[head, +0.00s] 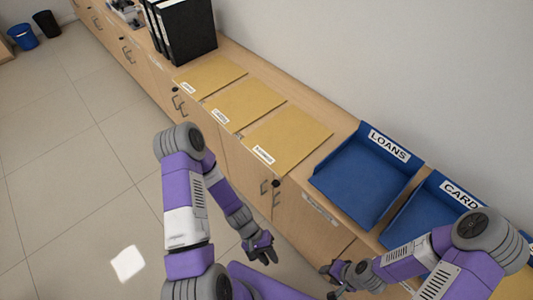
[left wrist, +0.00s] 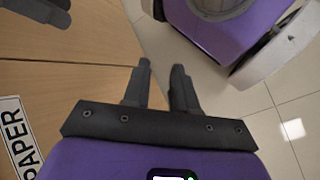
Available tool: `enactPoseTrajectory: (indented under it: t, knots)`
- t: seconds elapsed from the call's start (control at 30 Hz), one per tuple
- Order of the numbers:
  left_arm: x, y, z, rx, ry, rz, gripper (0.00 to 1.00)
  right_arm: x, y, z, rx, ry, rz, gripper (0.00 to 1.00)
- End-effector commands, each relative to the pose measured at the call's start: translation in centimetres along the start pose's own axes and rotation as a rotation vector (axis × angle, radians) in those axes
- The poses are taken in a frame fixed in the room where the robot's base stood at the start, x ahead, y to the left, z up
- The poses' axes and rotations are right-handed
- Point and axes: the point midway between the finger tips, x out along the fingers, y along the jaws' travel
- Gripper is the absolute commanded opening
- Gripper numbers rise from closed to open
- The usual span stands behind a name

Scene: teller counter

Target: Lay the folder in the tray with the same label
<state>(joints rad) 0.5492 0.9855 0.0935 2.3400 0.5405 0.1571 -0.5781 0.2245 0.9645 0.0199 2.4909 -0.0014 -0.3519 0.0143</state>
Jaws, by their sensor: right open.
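Three yellow folders lie in a row on the counter: a far one (head: 210,73), a middle one (head: 245,103) and a near one (head: 288,138). Each has a small white label at its front edge, too small to read surely. A blue tray (head: 350,185) bears the label LOANS and looks empty. A second blue tray (head: 413,208) to its right has a label of which CARD shows; my right arm covers part of it. My left gripper (head: 264,254) is open and empty before the cabinet front, apart from the folders. My right gripper (head: 331,282) is open and empty beside it.
Black binders (head: 185,30) stand on the counter beyond the folders. A label reading PAPER (left wrist: 18,140) is on the cabinet front (head: 240,170), which has protruding handles. Blue and black bins (head: 22,36) stand far left. The tiled floor (head: 80,150) is clear.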

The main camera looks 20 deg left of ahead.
Motion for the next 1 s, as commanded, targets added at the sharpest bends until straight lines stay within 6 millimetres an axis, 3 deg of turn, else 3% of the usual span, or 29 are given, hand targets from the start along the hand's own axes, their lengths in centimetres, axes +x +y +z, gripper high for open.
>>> enactPoseTrajectory:
  t: [0.13,0.27,0.4,0.53,0.6,0.73,1.0]
  knots:
    - [-3.5,3.3,-2.5,-0.092,-0.002,0.405,0.27,-0.7,-0.2,0.1,0.000,0.000,0.000,0.43]
    - [-9.8,4.9,-8.1,-0.111,0.224,0.785,0.27,-1.1,-0.4,0.1,0.000,0.000,0.000,0.43]
    - [-17.8,2.5,-13.8,-0.102,0.603,1.044,0.27,-1.4,-0.5,0.1,0.000,0.000,0.000,0.43]
    - [-22.7,-0.5,-16.3,-0.093,0.867,1.128,0.27,-1.5,-0.6,0.1,0.000,0.000,0.000,0.43]
    - [-24.2,-1.5,-16.8,-0.089,0.951,1.142,0.27,-1.6,-0.6,0.1,0.000,0.001,0.000,0.43]
    - [-25.2,-2.1,-17.5,-0.084,1.016,1.151,0.27,-1.5,-0.5,0.0,0.000,0.001,0.000,0.43]
    - [-25.0,0.1,-19.6,-0.081,1.013,1.151,0.27,-0.8,-0.3,0.0,0.000,0.001,0.000,0.43]
